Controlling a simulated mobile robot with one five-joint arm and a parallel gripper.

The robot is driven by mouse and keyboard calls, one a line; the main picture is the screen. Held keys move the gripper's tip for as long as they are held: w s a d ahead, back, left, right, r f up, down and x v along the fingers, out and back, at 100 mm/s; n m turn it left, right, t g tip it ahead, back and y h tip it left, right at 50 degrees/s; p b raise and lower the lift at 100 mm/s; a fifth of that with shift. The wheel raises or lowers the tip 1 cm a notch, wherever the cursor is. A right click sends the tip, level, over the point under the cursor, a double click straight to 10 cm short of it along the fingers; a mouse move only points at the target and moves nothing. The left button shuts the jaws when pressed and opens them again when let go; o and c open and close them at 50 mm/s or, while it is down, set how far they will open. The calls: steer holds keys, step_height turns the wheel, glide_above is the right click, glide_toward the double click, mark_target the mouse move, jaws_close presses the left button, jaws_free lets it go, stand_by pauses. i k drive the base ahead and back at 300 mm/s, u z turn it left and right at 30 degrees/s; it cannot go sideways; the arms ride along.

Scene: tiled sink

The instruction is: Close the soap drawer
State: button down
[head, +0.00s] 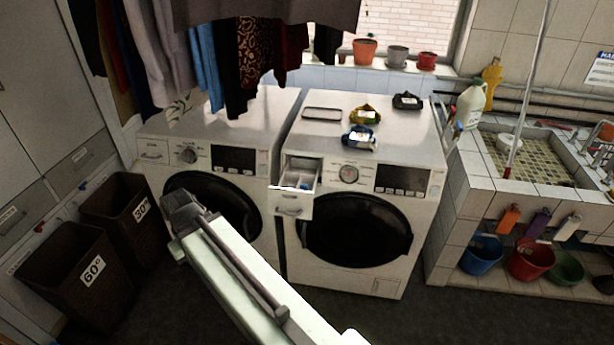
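Two white washing machines stand side by side. The soap drawer (293,199) of the right machine (347,250) is pulled out at its upper left and shows its compartments from above. The left machine (217,135) has its soap drawer (153,152) flush with the front. My arm reaches up from the bottom of the picture, and my gripper (182,207) is at its end in front of the left machine, near that machine's round door. It is to the left of the open drawer and apart from it. Its fingers are too unclear to tell open or shut.
Clothes (240,50) hang above the machines. Small packs (360,138) lie on the right machine. Two brown laundry bins (75,270) stand at left. A tiled sink (530,160) with buckets (530,258) below is at right. Dark floor is clear before the right machine.

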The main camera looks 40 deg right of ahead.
mark_target(283, 201)
steer(key=u, duration=0.1)
steer(key=i, duration=0.9)
steer(key=z, duration=0.25)
steer(key=k, duration=0.75)
steer(key=u, duration=0.2)
steer(key=i, duration=0.75)
steer(key=z, duration=0.05)
